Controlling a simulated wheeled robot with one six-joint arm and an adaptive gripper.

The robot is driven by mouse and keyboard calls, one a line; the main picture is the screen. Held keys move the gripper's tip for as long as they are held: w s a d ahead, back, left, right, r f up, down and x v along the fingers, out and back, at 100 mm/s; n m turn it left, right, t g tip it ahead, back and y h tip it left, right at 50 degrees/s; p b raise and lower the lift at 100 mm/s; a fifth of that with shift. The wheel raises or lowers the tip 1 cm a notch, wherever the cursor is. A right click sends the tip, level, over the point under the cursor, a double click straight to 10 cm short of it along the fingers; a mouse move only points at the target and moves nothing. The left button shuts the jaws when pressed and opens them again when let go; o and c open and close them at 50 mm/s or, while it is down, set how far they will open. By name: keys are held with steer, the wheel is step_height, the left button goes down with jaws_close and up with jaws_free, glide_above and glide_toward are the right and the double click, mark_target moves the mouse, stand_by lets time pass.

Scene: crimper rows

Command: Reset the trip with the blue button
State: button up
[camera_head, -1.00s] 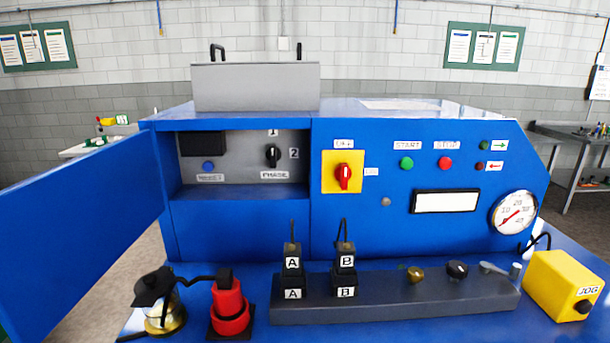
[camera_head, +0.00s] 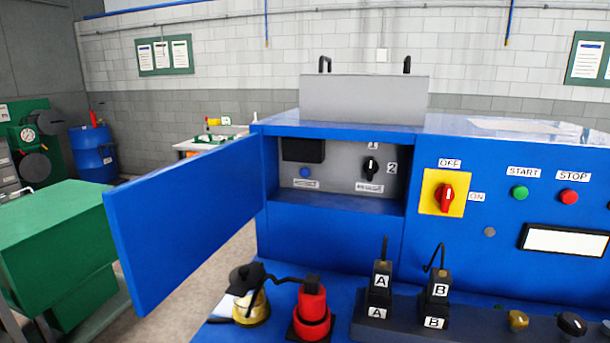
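The blue button (camera_head: 305,173) sits on the grey panel inside the open recess of the blue machine, at the left, below a dark rectangular window. A small label lies under it, too blurred to read here. The blue door (camera_head: 190,222) of the recess stands swung open to the left, leaving the button uncovered. A black phase selector knob (camera_head: 370,166) is right of the button, with marks 1 and 2. My gripper is not in the picture.
Right of the recess are a red switch on a yellow plate (camera_head: 430,205), a green START button (camera_head: 519,193) and a red STOP button (camera_head: 568,196). In front stand a red device (camera_head: 313,309), a brass-and-black vessel (camera_head: 254,313) and plugs A and B. A green cabinet (camera_head: 60,225) is left.

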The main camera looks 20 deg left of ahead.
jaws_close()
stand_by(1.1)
